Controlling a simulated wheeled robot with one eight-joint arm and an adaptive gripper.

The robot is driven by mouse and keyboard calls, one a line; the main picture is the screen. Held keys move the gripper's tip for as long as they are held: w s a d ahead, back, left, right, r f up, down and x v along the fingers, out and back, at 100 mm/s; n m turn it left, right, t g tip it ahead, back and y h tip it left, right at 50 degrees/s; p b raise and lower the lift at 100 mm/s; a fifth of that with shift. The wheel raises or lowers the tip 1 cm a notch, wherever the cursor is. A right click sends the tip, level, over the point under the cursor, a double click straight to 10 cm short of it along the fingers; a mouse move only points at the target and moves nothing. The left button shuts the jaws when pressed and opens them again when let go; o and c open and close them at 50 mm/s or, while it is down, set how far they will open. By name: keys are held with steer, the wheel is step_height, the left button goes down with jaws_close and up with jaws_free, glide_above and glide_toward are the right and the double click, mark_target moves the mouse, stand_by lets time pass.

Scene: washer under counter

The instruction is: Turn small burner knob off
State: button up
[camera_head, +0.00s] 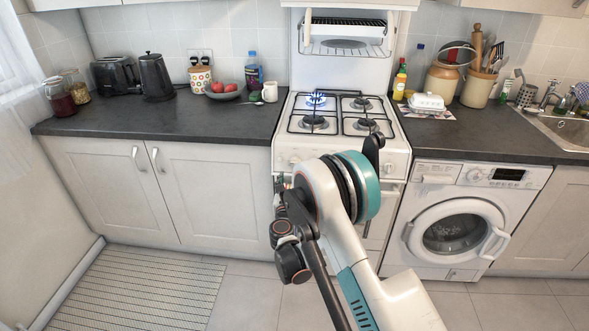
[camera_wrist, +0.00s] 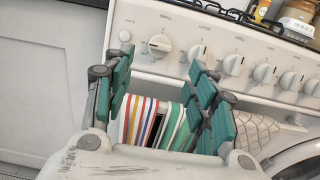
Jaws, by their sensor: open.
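The white stove (camera_head: 296,146) stands in the counter, and a blue flame (camera_head: 316,98) burns on its back left burner. In the wrist view, a row of white knobs runs along the stove's front panel. The leftmost large knob (camera_wrist: 160,45) appears just beyond the gap between my fingertips, and the small print above it seems to read "small". My gripper (camera_wrist: 159,70) is open, with teal pads on both fingers and nothing between them. No contact with the knob is visible. In the head view my arm hides part of the panel and knobs.
Another knob (camera_wrist: 197,52) is close by my right fingertip, with several more to its right. A small round button (camera_wrist: 125,36) is at the left. A striped towel (camera_wrist: 140,118) hangs below the panel, behind my fingers. The washer (camera_head: 452,222) stands right of the stove.

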steer(key=w+b, duration=0.2)
steer(key=w, duration=0.7)
steer(key=shift+w+d, duration=0.15)
steer(key=shift+w, duration=0.2)
steer(key=c, duration=1)
